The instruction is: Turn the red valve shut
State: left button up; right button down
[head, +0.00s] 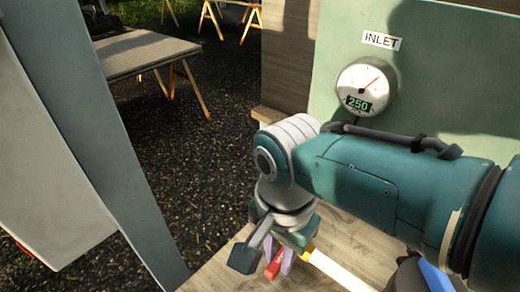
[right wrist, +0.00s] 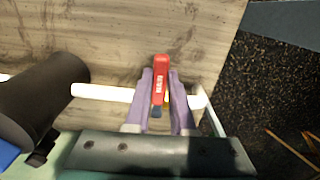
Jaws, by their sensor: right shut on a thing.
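The red valve handle (right wrist: 161,78) shows in the right wrist view, standing crosswise to the white pipe (right wrist: 100,93). It also shows in the head view as a small red piece (head: 274,266) low in the middle, partly hidden by my gripper. My right gripper (right wrist: 162,88) has its purple fingers on both sides of the handle and is shut on it. In the head view the right gripper (head: 279,262) reaches down to the pipe (head: 338,273). The valve body is mostly hidden between the fingers. My left gripper is in neither view.
A round gauge (head: 366,89) reading 250 hangs under an INLET label (head: 381,40) on a green wall panel. A dark cylinder (right wrist: 42,100) sits on the pipe beside the gripper. A tall grey panel (head: 95,140) stands at left. A table (head: 140,52) stands farther back.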

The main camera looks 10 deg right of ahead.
aim_at(277, 258)
jog(key=shift+w+a+m, duration=0.15)
jog(key=shift+w+m, duration=0.05)
jog(key=shift+m, duration=0.1)
dwell(0.4)
jog(key=c, duration=0.8)
grip_release()
jog(key=shift+o, duration=0.2)
notch_tip(277, 258, up, 10)
jog(key=p, duration=0.5)
